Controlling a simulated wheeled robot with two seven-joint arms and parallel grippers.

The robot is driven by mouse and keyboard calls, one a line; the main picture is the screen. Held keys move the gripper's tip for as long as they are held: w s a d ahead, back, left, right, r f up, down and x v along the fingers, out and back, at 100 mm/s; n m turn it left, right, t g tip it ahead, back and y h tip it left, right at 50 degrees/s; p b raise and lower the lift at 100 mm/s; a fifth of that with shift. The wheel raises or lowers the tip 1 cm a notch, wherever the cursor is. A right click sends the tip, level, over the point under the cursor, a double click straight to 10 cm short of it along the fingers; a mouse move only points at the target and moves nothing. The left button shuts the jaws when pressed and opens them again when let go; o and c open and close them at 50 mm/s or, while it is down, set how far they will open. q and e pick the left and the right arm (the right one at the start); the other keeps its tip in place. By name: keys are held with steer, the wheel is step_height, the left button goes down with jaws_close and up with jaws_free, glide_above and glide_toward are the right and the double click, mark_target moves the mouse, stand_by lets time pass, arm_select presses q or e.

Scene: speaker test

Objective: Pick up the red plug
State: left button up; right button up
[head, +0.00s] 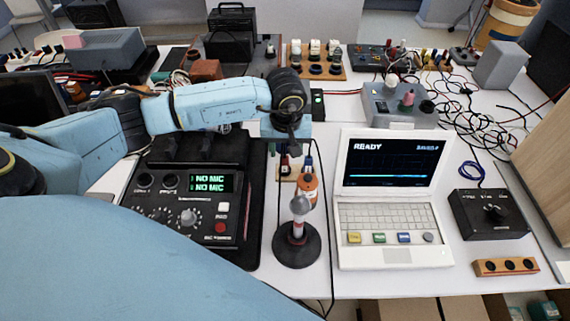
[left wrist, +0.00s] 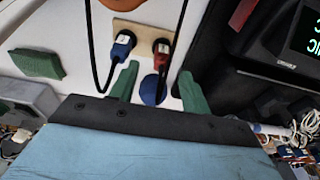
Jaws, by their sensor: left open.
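In the left wrist view a red plug (left wrist: 161,56) with a black cable stands in a tan board (left wrist: 143,32), with a blue plug (left wrist: 122,46) to its left. My left gripper (left wrist: 158,72) is open. Its two green fingers point toward the board, and the red plug shows between their tips, the blue plug outside the left finger. I cannot tell how far the tips are from the plug. In the head view my left gripper (head: 287,143) hangs over the board (head: 288,177), and the plugs are small and partly hidden there. My right gripper is not in view.
An orange bottle (head: 307,188) and a microphone on a round black stand (head: 297,245) are in front of the board. A black mixer (head: 187,215) is left, a white laptop (head: 392,195) right. Loose cables (head: 485,130) lie at the right.

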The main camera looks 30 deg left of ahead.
mark_target(285, 157)
arm_select(q)
steer(key=shift+w+a+f, duration=0.2)
steer(key=shift+f, duration=0.8)
steer(key=shift+w+a+f, duration=0.15)
steer(key=shift+f, duration=0.85)
steer(key=shift+w+a+f, duration=0.2)
steer(key=shift+f, duration=0.8)
steer(key=shift+c, duration=0.5)
jaws_close()
